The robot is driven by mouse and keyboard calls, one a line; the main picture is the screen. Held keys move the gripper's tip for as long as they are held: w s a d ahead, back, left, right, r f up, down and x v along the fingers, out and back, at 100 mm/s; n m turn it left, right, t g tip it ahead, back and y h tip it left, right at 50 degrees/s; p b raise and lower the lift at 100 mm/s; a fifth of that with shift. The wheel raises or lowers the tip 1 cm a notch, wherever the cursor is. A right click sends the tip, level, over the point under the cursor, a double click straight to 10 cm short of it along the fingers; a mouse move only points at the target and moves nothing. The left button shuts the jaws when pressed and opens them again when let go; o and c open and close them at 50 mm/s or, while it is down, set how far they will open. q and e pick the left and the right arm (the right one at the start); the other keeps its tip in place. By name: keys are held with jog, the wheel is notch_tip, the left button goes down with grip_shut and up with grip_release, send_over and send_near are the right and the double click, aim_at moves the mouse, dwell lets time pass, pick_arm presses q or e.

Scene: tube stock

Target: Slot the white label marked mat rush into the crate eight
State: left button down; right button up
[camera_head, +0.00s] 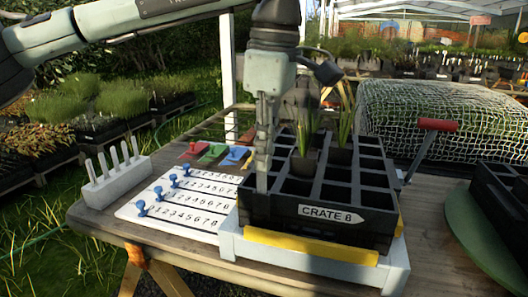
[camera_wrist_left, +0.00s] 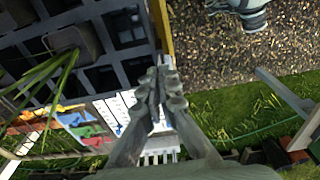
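The black crate eight (camera_head: 380,232), with a white "CRATE 8" sign (camera_head: 331,215), sits on a white stand on the table. Its cells show in the left wrist view (camera_wrist_left: 92,35). My left gripper (camera_head: 263,160) points down at the crate's front left corner. In the left wrist view its fingertips (camera_wrist_left: 163,82) are close together beside the crate's edge. A thin pale strip, seemingly a white label (camera_head: 262,182), is between and below them; its lettering cannot be read. Several white labels (camera_head: 115,160) stand in a pale rack at the left. My right gripper is out of view.
Plants in dark pots (camera_head: 303,165) stand in some crate cells. A white numbered board (camera_head: 180,207) with blue pegs lies left of the crate. Red, green and blue pieces lie behind it. A red-handled tool (camera_head: 437,125) and another black crate (camera_head: 505,190) are at the right.

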pick_arm(q)
jog(key=shift+f, duration=0.25)
jog(key=c, duration=2.3)
grip_release()
jog(key=o, duration=0.7)
jog(key=shift+c, duration=0.2)
notch_tip(320, 180, up, 12)
jog(key=d, duration=0.1)
jog(key=shift+s, duration=0.2)
